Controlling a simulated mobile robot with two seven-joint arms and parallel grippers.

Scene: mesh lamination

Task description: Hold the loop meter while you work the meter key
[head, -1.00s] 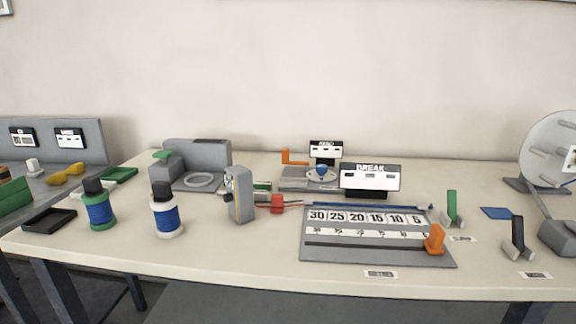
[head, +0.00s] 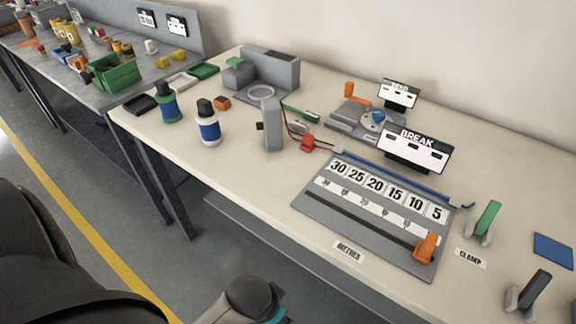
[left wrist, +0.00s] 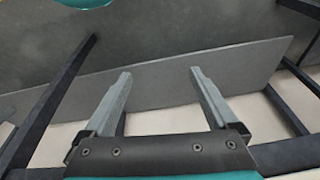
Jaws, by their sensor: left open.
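A grey upright box (head: 273,128), which appears to be the loop meter, stands on the beige table left of the scale board. A small dark knob (head: 260,126) sticks out of its left side; I cannot tell whether this is the meter key. A red lead runs from behind the box to a red block (head: 308,144) on its right. My left gripper (left wrist: 158,74) is open and empty in the left wrist view, with floor, table legs and a grey shelf panel beyond it. The box does not show there. My right gripper is not in view.
Blue and green spools (head: 208,124) stand left of the box. The numbered board (head: 312,207) and BREAK sign (head: 412,150) lie to its right. The table's front edge is clear before the box. A grey bench (head: 90,93) with a green bin stands far left.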

